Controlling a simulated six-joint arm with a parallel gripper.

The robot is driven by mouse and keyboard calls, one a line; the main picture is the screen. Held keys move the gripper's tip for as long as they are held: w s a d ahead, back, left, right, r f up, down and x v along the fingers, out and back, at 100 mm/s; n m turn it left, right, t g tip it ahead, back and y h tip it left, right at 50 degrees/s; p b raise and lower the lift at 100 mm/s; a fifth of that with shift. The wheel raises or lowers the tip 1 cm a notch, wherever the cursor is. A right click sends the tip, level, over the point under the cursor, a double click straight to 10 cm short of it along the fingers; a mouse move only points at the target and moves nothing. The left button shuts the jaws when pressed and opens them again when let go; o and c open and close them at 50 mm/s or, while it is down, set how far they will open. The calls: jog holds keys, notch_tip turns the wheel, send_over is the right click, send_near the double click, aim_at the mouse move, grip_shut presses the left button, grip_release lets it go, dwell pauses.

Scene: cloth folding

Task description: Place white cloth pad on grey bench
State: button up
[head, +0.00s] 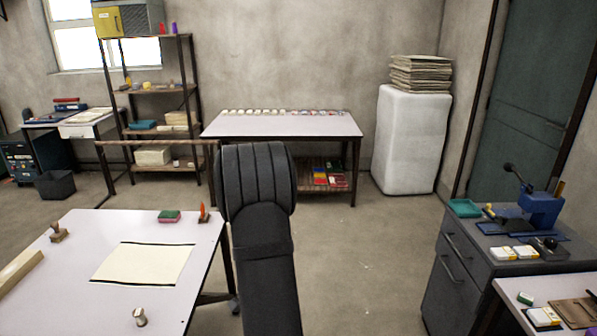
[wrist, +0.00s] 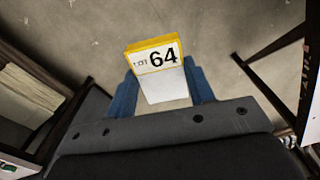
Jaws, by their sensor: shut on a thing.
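In the wrist view, my gripper (wrist: 161,82) has two blue fingers closed on the sides of a small white pad (wrist: 165,87). The pad has a yellow-edged end marked "64", with small letters beside it that look like "LOT". Bare floor shows behind it. In the head view, my dark arm rises in the middle and hides the gripper and the held pad. A grey bench-like cabinet (head: 465,277) with drawers stands at the right. Two similar white-and-yellow pads (head: 514,253) lie on its top. I cannot tell whether this cabinet is the grey bench.
A pale table (head: 290,126) at the back carries a row of small items. A near-left table (head: 85,240) holds a cream sheet (head: 143,264), a green-red block and stamps. A blue press (head: 541,207) stands on the cabinet. Open floor lies between the tables and the cabinet.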

jog(key=w+d+f+n, duration=0.1)
jog(key=d+n, duration=0.2)
jog(key=d, duration=0.7)
jog(key=shift+d+f+n, duration=0.3)
jog(key=shift+d+n, duration=0.1)
